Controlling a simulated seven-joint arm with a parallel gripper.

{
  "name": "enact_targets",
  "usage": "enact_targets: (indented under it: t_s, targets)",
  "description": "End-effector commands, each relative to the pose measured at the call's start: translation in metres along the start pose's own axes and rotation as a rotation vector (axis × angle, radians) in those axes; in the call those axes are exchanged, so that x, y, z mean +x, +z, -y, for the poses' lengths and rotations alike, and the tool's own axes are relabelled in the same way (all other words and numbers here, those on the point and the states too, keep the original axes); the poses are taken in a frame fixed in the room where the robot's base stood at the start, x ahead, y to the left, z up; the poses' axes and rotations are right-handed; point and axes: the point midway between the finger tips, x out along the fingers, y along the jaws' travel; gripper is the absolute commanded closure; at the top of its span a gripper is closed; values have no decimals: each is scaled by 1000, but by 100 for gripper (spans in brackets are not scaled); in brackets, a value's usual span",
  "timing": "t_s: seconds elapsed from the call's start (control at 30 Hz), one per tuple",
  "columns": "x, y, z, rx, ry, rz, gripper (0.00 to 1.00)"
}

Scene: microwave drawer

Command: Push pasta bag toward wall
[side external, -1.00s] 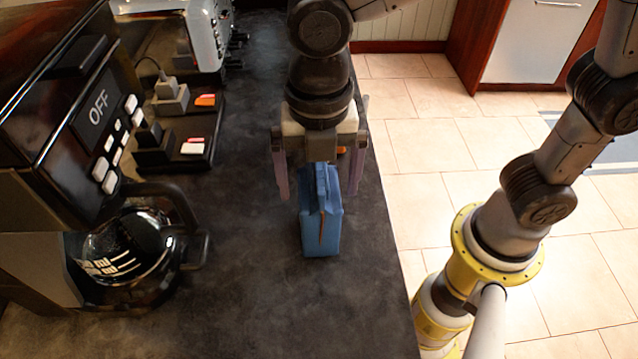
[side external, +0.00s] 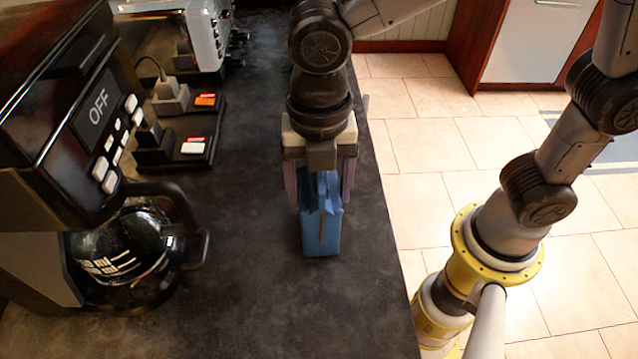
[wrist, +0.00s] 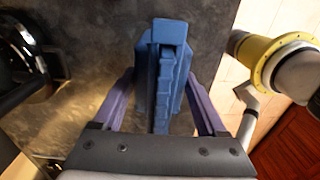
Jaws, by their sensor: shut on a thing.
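The pasta bag (side external: 320,235) is a blue upright pack on the dark countertop, towards the counter's right edge in the side view. It also shows in the wrist view (wrist: 170,68), between my fingers. My gripper (side external: 320,204) is over the bag from above, with its two purple fingers down along the bag's sides. In the wrist view my gripper (wrist: 161,73) has its fingertips against both sides of the bag. The gripper hides the bag's upper back part in the side view. Which wall is meant is not clear from the frames.
A coffee maker (side external: 110,150) with a glass pot (side external: 120,245) stands at the left. Plugs and a switch strip (side external: 185,145) and a silver appliance (side external: 195,30) lie further back. Countertop (side external: 250,280) between pot and bag is clear. The counter's right edge drops to the tiled floor.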

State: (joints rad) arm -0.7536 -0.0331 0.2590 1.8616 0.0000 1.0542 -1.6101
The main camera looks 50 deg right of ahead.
Motion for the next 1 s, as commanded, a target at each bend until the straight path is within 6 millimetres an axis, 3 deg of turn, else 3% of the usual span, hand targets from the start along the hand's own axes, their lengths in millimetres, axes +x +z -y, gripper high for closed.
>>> enact_targets:
  t_s: [0.1, 0.47, 1.0]
  targets:
    - [0, 0, 0, 0, 0, 0, 100]
    - [-1, 1, -7, 0, 1, 0, 100]
    - [-1, 6, -64, 0, 2, 0, 100]
